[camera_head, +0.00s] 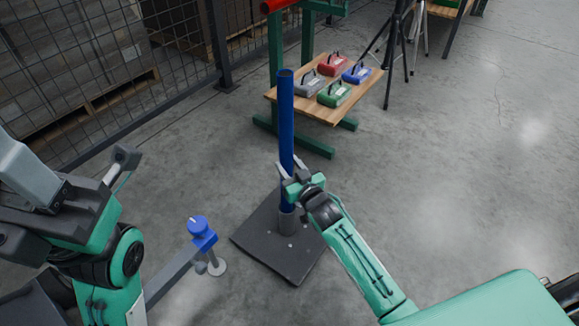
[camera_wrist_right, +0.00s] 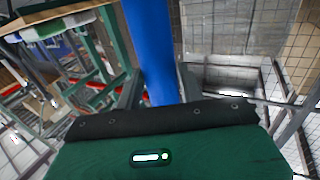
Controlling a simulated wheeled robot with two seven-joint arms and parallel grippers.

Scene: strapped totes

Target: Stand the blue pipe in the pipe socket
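The blue pipe (camera_head: 286,125) stands upright in the head view. Its lower end is at the grey pipe socket (camera_head: 287,224), a short cylinder on a dark square base plate (camera_head: 262,236), and appears to be inside it. My right gripper (camera_head: 291,174) is at the lower part of the pipe, just above the socket, with a finger on each side. In the right wrist view the pipe (camera_wrist_right: 150,45) runs down between the fingers, which seem closed on it. My left gripper (camera_head: 118,168) is away at the left, with no object visible in it; its finger gap is unclear.
A low wooden shelf (camera_head: 309,107) on a green frame holds several coloured cases behind the pipe. A tripod (camera_head: 392,60) stands to its right. A mesh fence (camera_head: 80,75) runs along the left. A blue-topped fixture (camera_head: 201,230) is left of the base plate. Floor at right is clear.

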